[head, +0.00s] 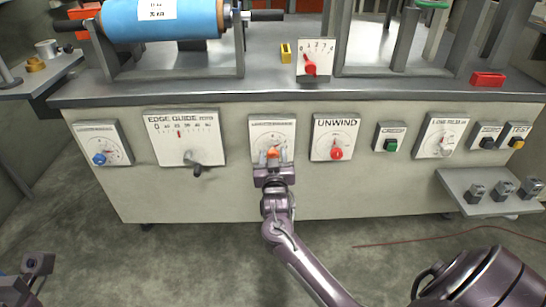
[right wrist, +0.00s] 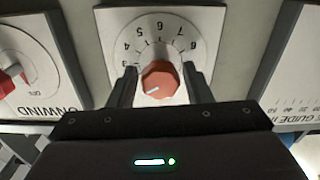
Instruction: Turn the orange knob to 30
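The orange knob (head: 273,153) sits on a white dial plate (head: 264,130) in the front panel, between the edge guide and unwind plates. In the right wrist view the dial appears upside down, with single digits around the orange knob (right wrist: 160,80). A white mark on the knob points to the lower left there. My right gripper (head: 273,158) is at the knob, with one finger on each side. It looks open, with a narrow gap at the right finger; contact at the left finger is unclear. My left gripper (head: 38,264) is low at the left edge, small and dark.
The edge guide plate (head: 182,125) with a lever is left of the dial; the unwind plate (head: 336,125) with a red knob is right. Several other controls line the panel. A small shelf (head: 490,200) juts out at the right. A blue roll (head: 160,18) is above.

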